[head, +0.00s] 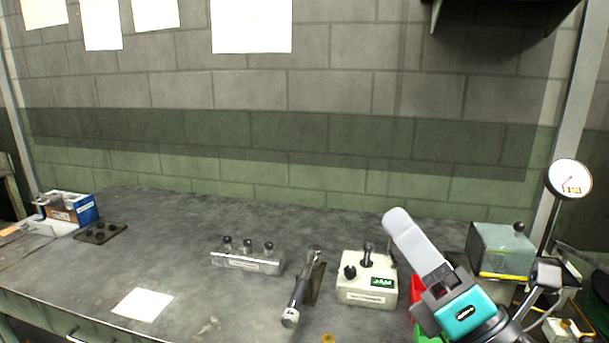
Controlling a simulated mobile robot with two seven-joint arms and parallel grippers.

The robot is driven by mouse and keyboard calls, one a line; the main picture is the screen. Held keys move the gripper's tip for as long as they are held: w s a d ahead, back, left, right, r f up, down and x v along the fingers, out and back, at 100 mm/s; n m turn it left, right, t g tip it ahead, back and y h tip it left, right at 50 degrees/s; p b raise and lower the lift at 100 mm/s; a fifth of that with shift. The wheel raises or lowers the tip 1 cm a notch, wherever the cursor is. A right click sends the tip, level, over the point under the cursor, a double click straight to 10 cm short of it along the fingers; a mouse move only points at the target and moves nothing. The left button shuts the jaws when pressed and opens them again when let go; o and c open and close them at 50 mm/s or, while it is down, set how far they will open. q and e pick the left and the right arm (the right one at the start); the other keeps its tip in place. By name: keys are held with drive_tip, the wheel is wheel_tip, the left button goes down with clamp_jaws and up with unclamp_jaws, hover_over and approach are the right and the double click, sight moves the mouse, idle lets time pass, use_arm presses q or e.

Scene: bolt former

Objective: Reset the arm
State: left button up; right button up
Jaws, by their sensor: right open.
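My right gripper (405,228) reaches up from the lower right, with a pale finger and a teal band near its wrist. It is open and holds nothing that I can see. It is in front of and above the right part of the bench, at the right side of the white control box (352,290). The box has a black lever, a black knob and a small green display that seems to read "JAM". My left gripper is not in view.
A red and green bin (423,318) is partly hidden by my right arm. A grey-green machine (505,248) and a dial gauge (568,179) are at right. The bench's back middle is clear.

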drive_tip(key=d+f+m+g+h, duration=0.2)
drive_tip(key=d+f+m+h, duration=0.3)
drive_tip(key=f+m+h, duration=0.45)
drive_tip(key=d+f+m+g+h, duration=0.2)
drive_tip(key=d+f+m+h, duration=0.4)
drive_tip(key=m, duration=0.7)
drive_tip(key=s+a+f+m+g+y, duration=0.2)
drive_tip(key=s+f+m+g, duration=0.9)
drive_tip(key=s+f, duration=0.7)
drive_tip(key=w+a+f+n+t+y, duration=0.1)
drive_tip(key=w+a+f+t+y, duration=0.1)
drive_tip(key=w+f+t, duration=0.4)
wheel_tip(320, 180, down, 3)
drive_tip(key=shift+w+a+r+n, duration=0.1)
drive_tip(key=shift+w+a+n, duration=0.25)
drive_tip(key=shift+w+a, duration=0.3)
